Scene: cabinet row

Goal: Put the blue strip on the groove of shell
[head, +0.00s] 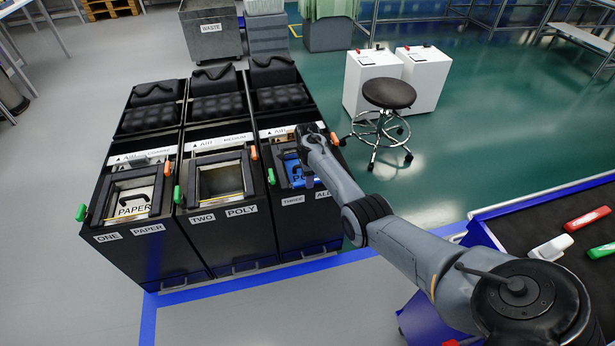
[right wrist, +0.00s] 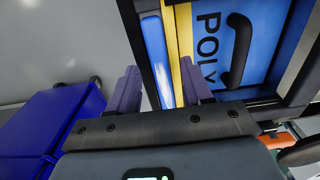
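The blue strip (right wrist: 157,58) shows in the right wrist view, long and glossy, beside a yellow edge (right wrist: 188,60) of the shell. My right gripper (right wrist: 165,88) has its two purple-grey fingers apart, one on each side of the strip, with visible gaps. I cannot tell whether the strip is seated in a groove. In the head view my right gripper (head: 307,170) is over the right-hand cabinet (head: 300,215), marked THREE. A blue panel (right wrist: 222,45) marked POLY, with a black handle, lies inside the frame. My left gripper is out of view.
Two more black cabinets, ONE (head: 140,245) and TWO (head: 228,235), stand to the left. A round stool (head: 389,93) and white boxes (head: 372,78) stand behind to the right. A dark-topped bench (head: 530,225) with loose parts is at the right. The floor in front is clear.

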